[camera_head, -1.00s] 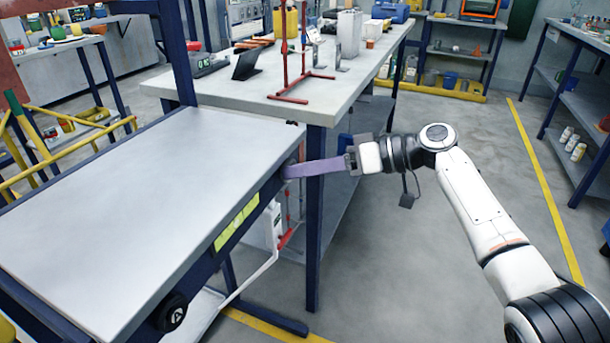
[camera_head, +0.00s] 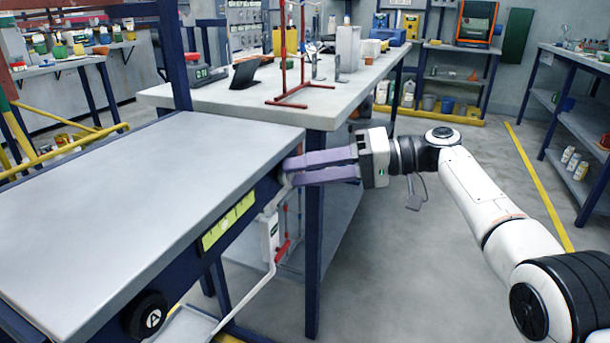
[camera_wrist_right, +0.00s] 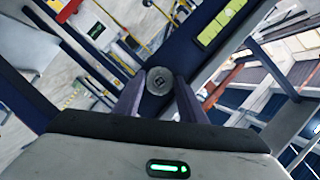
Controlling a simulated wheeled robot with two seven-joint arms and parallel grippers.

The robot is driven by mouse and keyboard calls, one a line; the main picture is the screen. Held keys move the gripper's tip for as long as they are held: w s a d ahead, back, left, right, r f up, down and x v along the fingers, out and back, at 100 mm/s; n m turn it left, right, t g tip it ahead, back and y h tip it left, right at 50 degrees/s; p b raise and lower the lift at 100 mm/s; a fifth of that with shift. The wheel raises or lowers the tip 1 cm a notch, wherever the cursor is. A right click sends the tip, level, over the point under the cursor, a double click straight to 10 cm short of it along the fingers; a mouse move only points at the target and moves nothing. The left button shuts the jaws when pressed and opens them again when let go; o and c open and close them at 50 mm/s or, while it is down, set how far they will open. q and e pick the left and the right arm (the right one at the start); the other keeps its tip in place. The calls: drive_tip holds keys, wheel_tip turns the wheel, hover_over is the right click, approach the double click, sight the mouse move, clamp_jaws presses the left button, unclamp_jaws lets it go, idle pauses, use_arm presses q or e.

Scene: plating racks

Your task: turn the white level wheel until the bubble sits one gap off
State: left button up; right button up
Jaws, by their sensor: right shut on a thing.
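The pale round level wheel (camera_wrist_right: 159,80) shows in the wrist view, with a small mark at its centre. My right gripper (camera_head: 288,172) has its two purple fingers at the right corner of the grey-topped bench; in the wrist view the gripper (camera_wrist_right: 159,88) is shut on the wheel, one finger on each side. In the head view the wheel is mostly hidden by the fingers. The yellow-green level (camera_head: 228,221) is on the bench's blue side rail and also shows in the wrist view (camera_wrist_right: 218,24). Its bubble is too small to make out. My left gripper is out of view.
A black wheel (camera_head: 149,316) marked A is on the same rail, nearer. The grey bench top (camera_head: 130,200) is bare. A second table (camera_head: 225,98) with a red stand (camera_head: 300,90) is behind. Floor at right (camera_head: 440,260) is clear.

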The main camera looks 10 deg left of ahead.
drive_tip(key=o, duration=0.8)
use_arm(q)
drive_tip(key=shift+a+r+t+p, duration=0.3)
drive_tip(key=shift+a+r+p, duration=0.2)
drive_tip(key=shift+p, duration=0.3)
use_arm(e)
drive_tip(key=v, duration=1)
drive_tip(key=shift+d, duration=0.2)
